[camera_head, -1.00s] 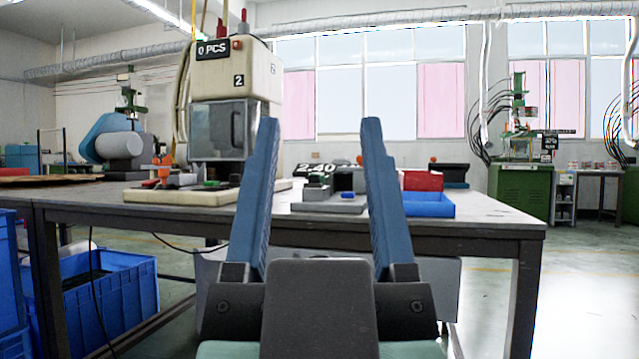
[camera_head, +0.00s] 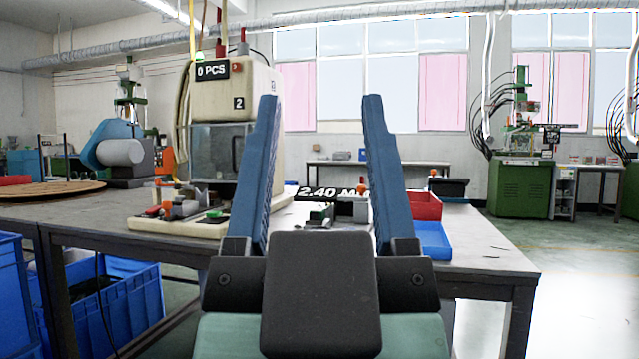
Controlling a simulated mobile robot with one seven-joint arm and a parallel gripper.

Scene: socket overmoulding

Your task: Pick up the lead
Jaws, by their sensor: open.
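My gripper (camera_head: 318,100) is open, its two blue fingers pointing up and apart in the middle of the head view, with nothing between them. Behind it stands the work table (camera_head: 487,243). Between and beyond the fingers, a small grey fixture (camera_head: 345,212) with green parts sits on the table, partly hidden by the gripper. A dark label reading "2.40" (camera_head: 320,193) shows there. I cannot make out the lead in this view; it may be too small or hidden behind my gripper.
A moulding machine (camera_head: 228,110) with a "0 PCS" display stands at the table's back left. A red bin (camera_head: 425,205) and a blue tray (camera_head: 432,240) lie right of the fingers. Blue crates (camera_head: 125,300) stand on the floor at left. The table's right end is mostly clear.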

